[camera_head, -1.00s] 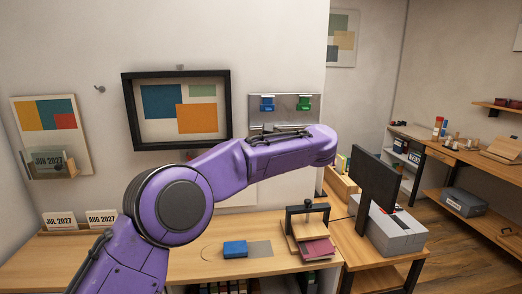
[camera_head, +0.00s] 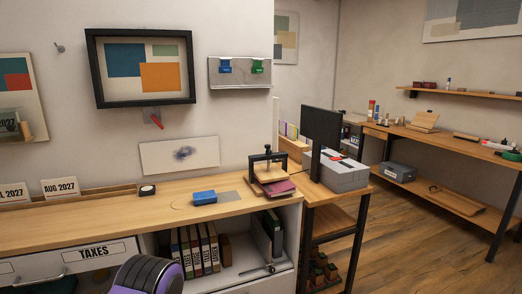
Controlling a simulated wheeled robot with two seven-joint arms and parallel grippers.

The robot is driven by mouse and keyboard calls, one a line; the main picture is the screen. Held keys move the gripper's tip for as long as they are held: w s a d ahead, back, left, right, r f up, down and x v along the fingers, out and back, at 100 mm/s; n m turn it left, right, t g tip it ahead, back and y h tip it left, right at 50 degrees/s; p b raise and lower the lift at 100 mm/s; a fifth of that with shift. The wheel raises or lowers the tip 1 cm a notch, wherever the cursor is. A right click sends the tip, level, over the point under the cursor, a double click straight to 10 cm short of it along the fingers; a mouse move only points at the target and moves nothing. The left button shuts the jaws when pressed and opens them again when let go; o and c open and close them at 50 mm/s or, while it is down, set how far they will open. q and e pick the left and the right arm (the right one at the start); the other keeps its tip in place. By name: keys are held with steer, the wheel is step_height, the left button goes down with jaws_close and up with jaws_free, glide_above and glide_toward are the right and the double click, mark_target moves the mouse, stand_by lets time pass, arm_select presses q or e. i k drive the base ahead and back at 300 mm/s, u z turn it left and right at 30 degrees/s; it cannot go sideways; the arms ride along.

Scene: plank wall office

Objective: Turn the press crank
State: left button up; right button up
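A small press (camera_head: 268,170) stands near the right end of the wooden counter, close to the wall. It has a black frame over a light wooden board, with a dark red book-like thing (camera_head: 278,188) at its base. A small black upright part at the top of the frame may be the crank; it is too small to tell its shape. Neither gripper is in view. Only a purple and black link of my arm shows at the bottom edge, well below and left of the press.
A blue block (camera_head: 204,197) lies on the counter (camera_head: 110,214) left of the press. A black monitor (camera_head: 321,138) and a grey box (camera_head: 345,175) stand on the lower table to the right. Below the counter is an open shelf with binders (camera_head: 197,246). Floor (camera_head: 400,255) is clear at right.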

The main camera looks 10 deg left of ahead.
mark_target(269, 151)
steer(key=z, duration=0.8)
steer(key=i, duration=1.05)
steer(key=u, duration=0.2)
